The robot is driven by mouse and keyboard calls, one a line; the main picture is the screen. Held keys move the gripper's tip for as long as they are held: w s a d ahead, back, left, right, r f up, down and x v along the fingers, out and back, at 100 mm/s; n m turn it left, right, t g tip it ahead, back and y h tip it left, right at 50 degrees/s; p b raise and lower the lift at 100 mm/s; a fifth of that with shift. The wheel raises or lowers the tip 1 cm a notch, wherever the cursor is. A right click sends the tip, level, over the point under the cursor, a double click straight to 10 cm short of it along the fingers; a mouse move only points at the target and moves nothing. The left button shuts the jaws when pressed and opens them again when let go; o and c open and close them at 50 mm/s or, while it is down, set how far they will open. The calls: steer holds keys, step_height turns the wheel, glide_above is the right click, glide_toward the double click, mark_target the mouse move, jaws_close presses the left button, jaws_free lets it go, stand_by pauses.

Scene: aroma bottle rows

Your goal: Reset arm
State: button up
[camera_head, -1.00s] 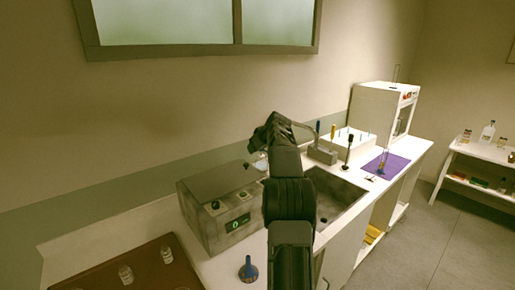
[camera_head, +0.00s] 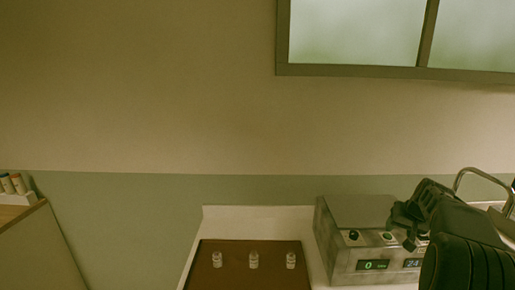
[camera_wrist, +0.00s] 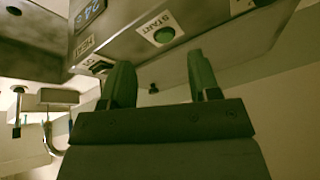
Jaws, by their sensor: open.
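My gripper (camera_head: 407,226) is at the right of the head view, raised in front of the grey machine (camera_head: 345,262) with its digital displays and green button. In the wrist view its two fingers (camera_wrist: 160,85) stand apart with nothing between them. The machine's START button (camera_wrist: 165,36) shows beyond the fingertips in that view. I cannot tell whether the gripper touches the machine.
A brown tray (camera_head: 248,280) on the white counter holds three small bottles (camera_head: 253,260) in a row. A faucet (camera_head: 484,172) stands at the right. A cabinet with several small bottles (camera_head: 12,184) is at the far left. The wall above the tray is clear.

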steer(key=s+a+n, duration=0.2)
steer(key=s+a, duration=0.9)
steer(key=a, duration=0.2)
steer(key=s+a+n, duration=0.2)
steer(key=s+a, duration=0.9)
steer(key=a, duration=0.3)
steer(key=shift+f+n, duration=0.15)
steer(key=shift+n, duration=0.15)
steer(key=shift+a, duration=0.1)
